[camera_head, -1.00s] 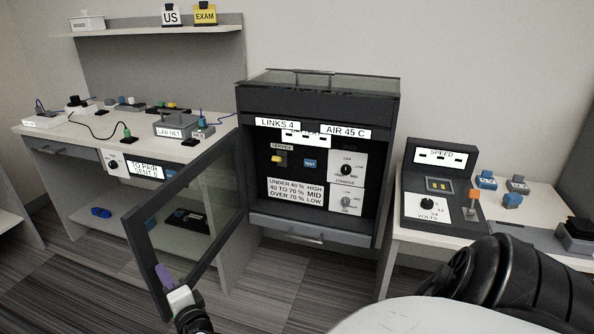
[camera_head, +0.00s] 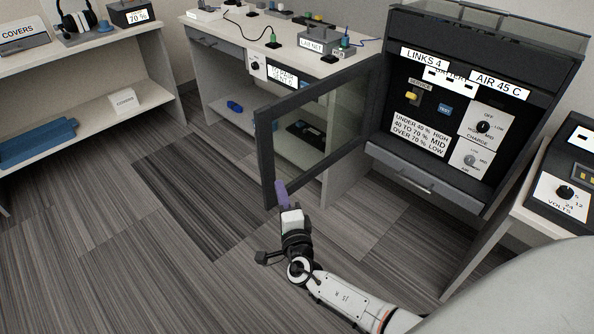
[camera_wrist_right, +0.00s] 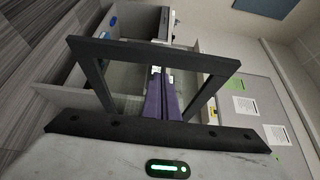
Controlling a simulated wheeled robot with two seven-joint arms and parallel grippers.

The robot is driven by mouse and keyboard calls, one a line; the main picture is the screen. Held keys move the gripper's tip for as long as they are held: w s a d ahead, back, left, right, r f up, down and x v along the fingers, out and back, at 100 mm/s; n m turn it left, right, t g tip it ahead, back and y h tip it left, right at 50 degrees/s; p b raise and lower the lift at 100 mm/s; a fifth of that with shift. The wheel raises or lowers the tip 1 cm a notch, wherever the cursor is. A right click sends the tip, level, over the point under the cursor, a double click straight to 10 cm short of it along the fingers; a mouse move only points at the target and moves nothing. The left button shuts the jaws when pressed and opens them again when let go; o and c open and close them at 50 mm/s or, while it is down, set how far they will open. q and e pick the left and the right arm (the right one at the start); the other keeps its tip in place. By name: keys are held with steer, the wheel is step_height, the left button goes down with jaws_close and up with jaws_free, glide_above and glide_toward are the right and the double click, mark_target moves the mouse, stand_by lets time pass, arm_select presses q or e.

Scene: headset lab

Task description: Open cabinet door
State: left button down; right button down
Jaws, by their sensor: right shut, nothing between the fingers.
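The dark cabinet (camera_head: 480,35) stands at the right in the head view. Its glass door, with a dark frame (camera_head: 263,150), is hinged on the cabinet's left side and stands wide open, swung out toward me. The panel with labels and knobs inside is exposed. My right gripper (camera_head: 281,188) is at the lower outer corner of the door. Its purple fingers overlap the frame there in the picture; whether they touch it I cannot tell. The fingers are shut and empty, and show in the right wrist view (camera_wrist_right: 160,97). My left gripper is not in view.
A white workbench (camera_head: 225,30) with small devices and cables stands behind the door. A shelf unit (camera_head: 95,50) with a headset stands at the far left. Another table with a volts device (camera_head: 560,185) is at the right. The striped floor left of my arm is clear.

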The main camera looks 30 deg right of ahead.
steer(key=a, duration=0.1)
steer(key=s+a, duration=0.1)
steer(key=a, duration=0.1)
steer(key=s+a, duration=0.1)
steer(key=shift+s+a, duration=0.25)
steer(key=shift+a, duration=0.15)
steer(key=s+f+m+g+y, duration=0.1)
steer(key=s+f+m+g, duration=0.2)
steer(key=s+f+m, duration=0.65)
steer(key=s+f+m+g+y, duration=0.1)
steer(key=s+f+m+g, duration=0.4)
steer(key=m, duration=1)
steer(key=s+a+r+m+y, duration=0.2)
steer(key=s+m, duration=0.4)
steer(key=m, duration=0.6)
steer(key=s+a+r+m+y, duration=0.2)
steer(key=s+m, duration=0.5)
steer(key=m, duration=0.5)
steer(key=shift+s+a+r+g+y, duration=0.25)
steer(key=shift+a+g+y, duration=0.15)
steer(key=shift+a+y, duration=0.65)
